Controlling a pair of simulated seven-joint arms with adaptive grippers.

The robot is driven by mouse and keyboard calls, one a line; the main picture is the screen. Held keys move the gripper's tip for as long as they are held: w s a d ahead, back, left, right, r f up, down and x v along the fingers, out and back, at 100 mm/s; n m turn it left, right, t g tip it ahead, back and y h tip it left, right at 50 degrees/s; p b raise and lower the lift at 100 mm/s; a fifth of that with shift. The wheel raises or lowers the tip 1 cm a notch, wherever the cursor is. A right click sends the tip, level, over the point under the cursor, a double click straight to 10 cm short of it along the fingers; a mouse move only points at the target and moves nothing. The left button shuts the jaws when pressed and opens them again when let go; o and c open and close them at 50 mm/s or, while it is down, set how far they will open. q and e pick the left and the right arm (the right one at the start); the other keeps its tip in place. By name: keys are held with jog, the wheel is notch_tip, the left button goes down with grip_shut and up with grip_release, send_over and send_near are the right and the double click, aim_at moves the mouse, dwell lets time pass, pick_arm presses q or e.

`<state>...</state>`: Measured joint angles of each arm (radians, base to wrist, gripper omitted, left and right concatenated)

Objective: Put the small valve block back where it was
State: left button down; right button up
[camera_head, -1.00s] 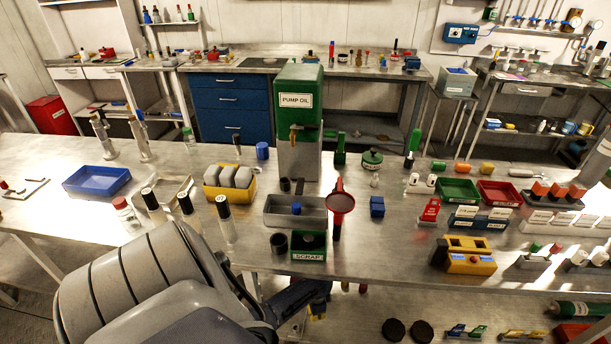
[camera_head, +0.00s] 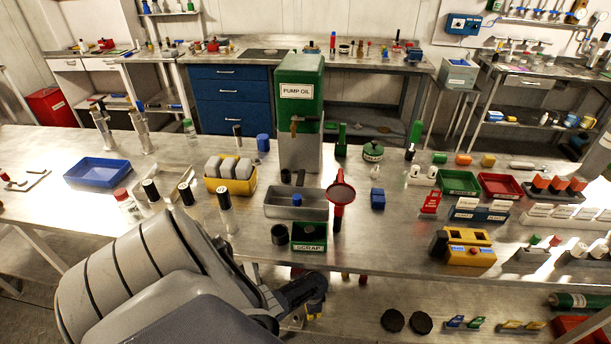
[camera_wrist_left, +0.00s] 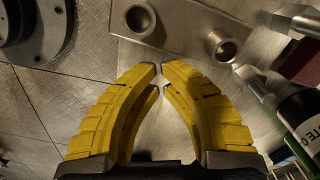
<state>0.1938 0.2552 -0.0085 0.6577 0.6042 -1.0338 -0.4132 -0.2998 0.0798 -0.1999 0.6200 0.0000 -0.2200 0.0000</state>
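I cannot tell for sure which thing is the small valve block. A small blue block (camera_head: 378,199) stands on the bench right of the red funnel, and another small blue piece (camera_head: 297,200) sits in the grey metal tray (camera_head: 275,209). My left gripper (camera_head: 316,307) is low at the bench's front edge, mostly hidden by my arm. In the left wrist view its yellow fingers (camera_wrist_left: 160,70) nearly meet at the tips, with nothing seen between them. My right gripper is not in view.
A green SCRAP bin (camera_head: 308,237) and a black cup (camera_head: 279,235) stand near the bench edge. The red funnel (camera_head: 341,195) is beside the tray. In the wrist view, a dark labelled bottle (camera_wrist_left: 304,120) is close on the right and a round grey base (camera_wrist_left: 35,30) at upper left.

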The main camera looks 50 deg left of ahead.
pick_arm(q)
jog(key=shift+s+a, duration=0.3)
jog(key=shift+s, duration=0.3)
jog(key=shift+s+a, duration=0.25)
jog(key=shift+s, duration=0.3)
